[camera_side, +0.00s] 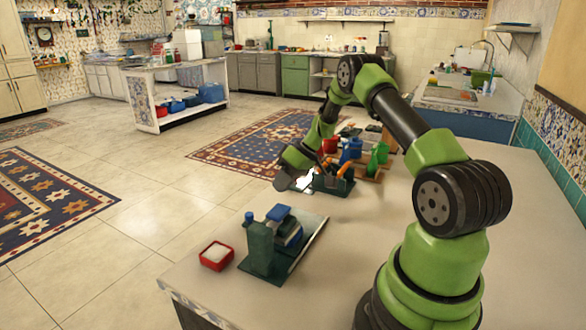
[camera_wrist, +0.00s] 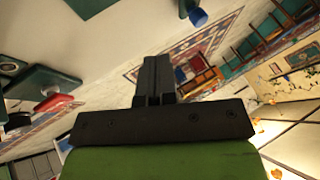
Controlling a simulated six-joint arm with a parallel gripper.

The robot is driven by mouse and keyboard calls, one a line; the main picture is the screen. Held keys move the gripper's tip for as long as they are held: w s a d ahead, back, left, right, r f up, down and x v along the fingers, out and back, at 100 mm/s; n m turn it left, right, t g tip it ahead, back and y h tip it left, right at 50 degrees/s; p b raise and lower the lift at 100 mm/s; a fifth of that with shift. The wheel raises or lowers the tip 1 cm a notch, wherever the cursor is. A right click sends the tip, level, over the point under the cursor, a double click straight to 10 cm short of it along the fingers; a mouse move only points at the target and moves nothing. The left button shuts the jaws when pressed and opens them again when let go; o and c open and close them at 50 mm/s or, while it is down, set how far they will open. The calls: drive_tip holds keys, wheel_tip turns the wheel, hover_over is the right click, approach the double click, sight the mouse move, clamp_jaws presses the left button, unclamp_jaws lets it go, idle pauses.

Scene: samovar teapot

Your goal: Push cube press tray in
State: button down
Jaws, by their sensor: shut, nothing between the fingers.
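A dark green device with blue parts, likely the cube press (camera_side: 262,247), stands on a flat plate (camera_side: 312,240) near the table's front left corner. I cannot clearly make out its tray or how far in it sits. A small red box with white contents (camera_side: 216,256) is left of it. In the wrist view, dark green parts (camera_wrist: 38,82) and a red item (camera_wrist: 54,103) show at the left. My gripper (camera_wrist: 156,62) is shut and empty, with its fingers together. In the side view, my wrist is above the table, behind the device and apart from it; the fingertips are unclear there.
A dark green holder (camera_side: 333,184) with orange-handled items stands near my wrist. Several red, blue and green items (camera_side: 350,150) crowd behind it. The table (camera_side: 330,280) is clear between the device and my base. The table's left edge drops to a tiled floor.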

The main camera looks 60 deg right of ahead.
wheel_tip(320, 180, up, 6)
drive_tip(key=m+g+h, duration=0.1)
drive_tip(key=m+g, duration=0.2)
drive_tip(key=m, duration=2)
drive_tip(key=shift+g, duration=0.3)
drive_tip(key=x, duration=0.9)
drive_tip(key=shift+s+d+f, duration=0.1)
drive_tip(key=shift+s+f, duration=0.15)
drive_tip(key=shift+f, duration=0.25)
drive_tip(key=shift+w+a+r, duration=0.1)
drive_tip(key=shift+w+a, duration=0.2)
drive_tip(key=shift+a, duration=0.25)
drive_tip(key=shift+w+a+r, duration=0.1)
drive_tip(key=shift+w+a, duration=0.2)
drive_tip(key=shift+a, duration=0.2)
drive_tip(key=shift+w+a, duration=0.3)
drive_tip(key=shift+a, duration=0.25)
